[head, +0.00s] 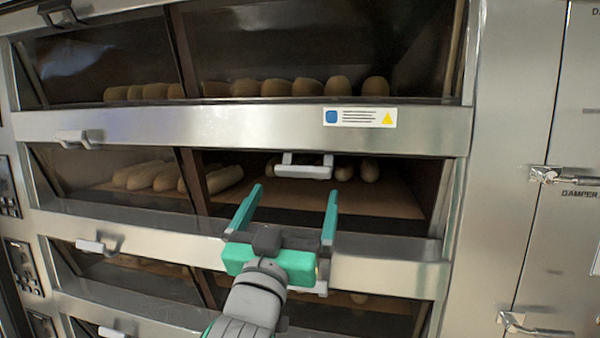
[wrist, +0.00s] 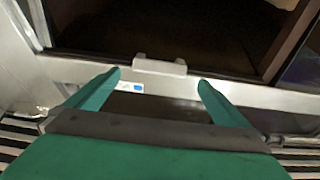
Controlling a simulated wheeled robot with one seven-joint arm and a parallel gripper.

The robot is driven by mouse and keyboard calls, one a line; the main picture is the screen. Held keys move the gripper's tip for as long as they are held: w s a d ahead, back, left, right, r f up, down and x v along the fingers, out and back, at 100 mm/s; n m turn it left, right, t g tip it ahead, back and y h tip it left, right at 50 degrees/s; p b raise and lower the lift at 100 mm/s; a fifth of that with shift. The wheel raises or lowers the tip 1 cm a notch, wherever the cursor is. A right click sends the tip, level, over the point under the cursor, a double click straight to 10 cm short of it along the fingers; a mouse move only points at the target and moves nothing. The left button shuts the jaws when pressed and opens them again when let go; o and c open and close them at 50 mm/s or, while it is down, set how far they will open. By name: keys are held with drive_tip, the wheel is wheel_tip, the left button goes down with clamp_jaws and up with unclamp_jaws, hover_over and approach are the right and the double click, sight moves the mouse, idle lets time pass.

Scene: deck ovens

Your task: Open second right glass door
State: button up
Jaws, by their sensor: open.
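The second right glass door (head: 400,200) is in the second deck from the top, with loaves on a brown deck behind it. It looks shut. Its pale bar handle (head: 303,168) is at the door's top edge and also shows in the wrist view (wrist: 158,66). My green gripper (head: 294,192) is open and empty in front of this door. In the head view its fingertips point up at the handle from just below. In the wrist view the handle lies between and a little beyond the fingertips (wrist: 159,78), apparently untouched.
The left door handle of the same deck (head: 75,138) is at the left. A steel band with a warning label (head: 360,117) runs above the door. Another handle (head: 315,289) is partly hidden below my gripper. Steel cabinet doors with latches (head: 565,176) stand at the right.

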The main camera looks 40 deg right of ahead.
sight(302, 174)
drive_tip(key=x, duration=0.9)
drive_tip(key=shift+w+f, duration=0.1)
